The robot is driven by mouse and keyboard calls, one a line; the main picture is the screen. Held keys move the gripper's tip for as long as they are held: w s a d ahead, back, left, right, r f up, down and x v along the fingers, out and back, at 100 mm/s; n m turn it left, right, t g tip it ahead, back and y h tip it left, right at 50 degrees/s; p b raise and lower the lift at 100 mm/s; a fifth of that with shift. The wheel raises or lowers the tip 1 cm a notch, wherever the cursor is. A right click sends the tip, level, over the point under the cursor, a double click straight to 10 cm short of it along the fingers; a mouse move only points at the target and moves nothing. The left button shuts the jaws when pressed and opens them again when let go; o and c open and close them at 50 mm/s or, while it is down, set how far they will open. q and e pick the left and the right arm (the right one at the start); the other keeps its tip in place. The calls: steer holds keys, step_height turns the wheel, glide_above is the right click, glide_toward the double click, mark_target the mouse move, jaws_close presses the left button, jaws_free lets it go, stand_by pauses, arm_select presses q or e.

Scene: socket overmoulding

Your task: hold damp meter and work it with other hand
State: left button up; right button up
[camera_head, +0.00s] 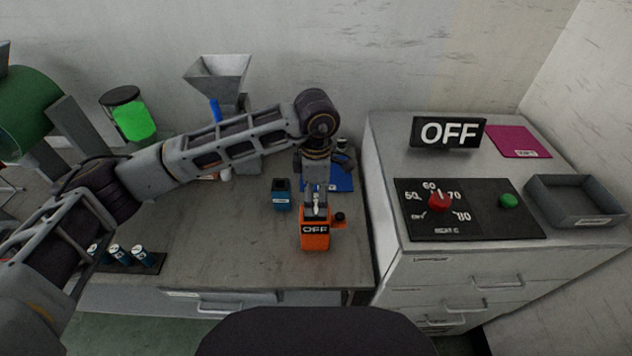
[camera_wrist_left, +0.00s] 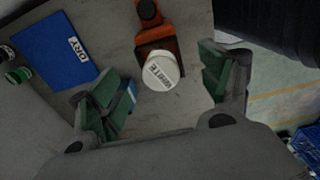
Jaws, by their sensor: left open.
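My left gripper (camera_head: 316,192) points down above an orange device (camera_head: 315,239) marked OFF, with a black knob on its side. In the left wrist view my left gripper (camera_wrist_left: 165,90) is open, its green-padded fingers apart. A white lettered round cap (camera_wrist_left: 160,70) shows between them, by the orange body (camera_wrist_left: 156,42). I cannot tell whether the fingers touch it. A small blue device (camera_head: 281,195) with a dark top stands left of the orange one. A bit of blue shows behind one finger in the wrist view. I cannot tell which device is the damp meter. My right gripper is out of view.
A blue mat (camera_head: 343,182) marked DRY in the wrist view (camera_wrist_left: 52,52) lies behind. A hopper (camera_head: 218,68) stands at the back, and a rack (camera_head: 148,264) of small bottles at front left. Right are a drawer cabinet (camera_head: 385,151), OFF sign (camera_head: 447,132), dial panel (camera_head: 480,220) and grey tray (camera_head: 575,215).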

mark_target(316, 209)
arm_select(q)
step_height(316, 209, down, 5)
steer(key=shift+f+p, duration=0.1)
steer(key=shift+p, duration=0.3)
steer(key=shift+f, duration=0.8)
steer(key=shift+c, duration=1)
steer(key=c, duration=1)
steer(key=o, duration=0.4)
steer(key=shift+c, duration=1.4)
